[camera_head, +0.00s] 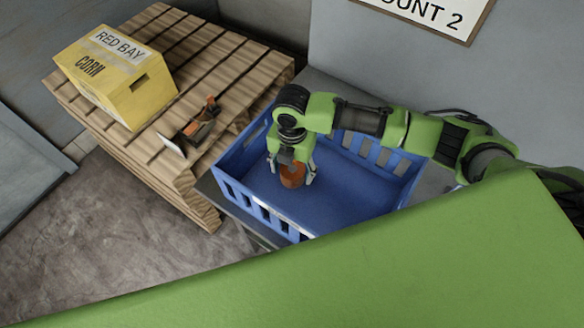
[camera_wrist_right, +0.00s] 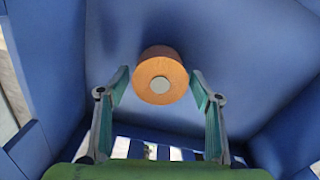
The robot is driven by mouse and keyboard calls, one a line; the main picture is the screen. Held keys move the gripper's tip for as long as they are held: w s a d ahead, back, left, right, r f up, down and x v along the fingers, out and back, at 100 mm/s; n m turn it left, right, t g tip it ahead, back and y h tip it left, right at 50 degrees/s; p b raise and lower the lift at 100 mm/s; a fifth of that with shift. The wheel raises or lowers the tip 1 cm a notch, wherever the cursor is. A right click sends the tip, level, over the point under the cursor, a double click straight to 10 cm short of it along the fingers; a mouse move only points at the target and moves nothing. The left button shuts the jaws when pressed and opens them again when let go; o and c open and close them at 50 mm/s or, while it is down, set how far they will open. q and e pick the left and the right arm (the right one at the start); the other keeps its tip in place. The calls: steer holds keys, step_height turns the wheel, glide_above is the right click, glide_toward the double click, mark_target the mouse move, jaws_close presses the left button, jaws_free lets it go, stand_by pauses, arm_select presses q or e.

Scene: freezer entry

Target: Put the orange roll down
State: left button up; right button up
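The orange roll (camera_head: 292,178) is inside the blue crate (camera_head: 350,215), toward its left end. It seems to rest on the crate floor. In the right wrist view the roll (camera_wrist_right: 146,87) shows its round end and pale core. My right gripper (camera_head: 291,176) points down over the roll inside the crate. Its fingers are spread on either side of the roll, and in the wrist view (camera_wrist_right: 160,80) a gap shows between each fingertip and the roll. My left gripper is not in view.
A wooden pallet (camera_head: 215,60) stands left of the crate. It bears a yellow box (camera_head: 135,95) marked CORN and RED BAY and an orange-and-black tool (camera_head: 202,122). The crate's slotted walls surround my right gripper. The crate floor to the right of the roll is bare.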

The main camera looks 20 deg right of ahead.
mark_target(292, 169)
steer(key=shift+r, duration=0.1)
step_height(292, 169, up, 12)
steer(key=b, duration=0.3)
stand_by(0.4)
steer(key=shift+r, duration=0.15)
